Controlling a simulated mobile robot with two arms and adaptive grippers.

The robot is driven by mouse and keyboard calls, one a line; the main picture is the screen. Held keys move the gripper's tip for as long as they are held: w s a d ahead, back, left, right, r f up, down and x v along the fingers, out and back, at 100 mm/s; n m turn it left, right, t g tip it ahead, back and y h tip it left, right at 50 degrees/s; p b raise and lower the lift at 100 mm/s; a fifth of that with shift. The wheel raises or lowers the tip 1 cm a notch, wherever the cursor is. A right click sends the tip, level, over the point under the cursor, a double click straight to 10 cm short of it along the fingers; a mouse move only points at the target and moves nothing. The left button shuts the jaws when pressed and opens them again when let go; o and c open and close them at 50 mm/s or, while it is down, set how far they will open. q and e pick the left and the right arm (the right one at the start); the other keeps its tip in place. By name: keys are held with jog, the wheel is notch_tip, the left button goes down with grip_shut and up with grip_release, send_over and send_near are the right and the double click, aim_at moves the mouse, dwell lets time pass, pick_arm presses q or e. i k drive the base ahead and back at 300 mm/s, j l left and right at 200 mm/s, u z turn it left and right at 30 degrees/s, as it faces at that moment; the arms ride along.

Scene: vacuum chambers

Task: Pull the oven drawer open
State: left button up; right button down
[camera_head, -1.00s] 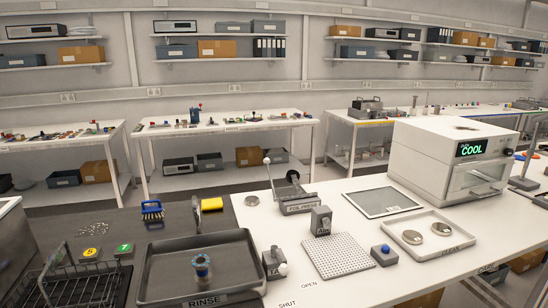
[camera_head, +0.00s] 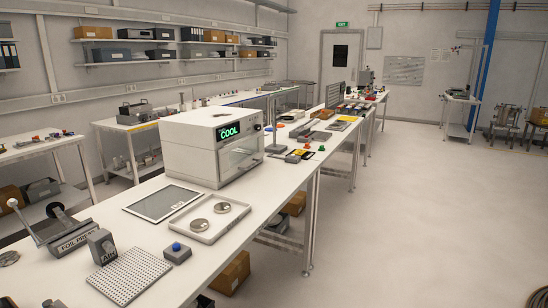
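The oven is a white box (camera_head: 190,150) with a green "COOL" display (camera_head: 229,131), standing on the long white bench near the middle of the camera_head view. Its front (camera_head: 240,158) faces right, with a pale window and a handle bar; the front looks closed. Whether a separate drawer is there is too small to tell.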

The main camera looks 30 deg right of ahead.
aim_at(232, 160)
jog(key=z, duration=0.85)
jog(key=i+l, duration=0.15)
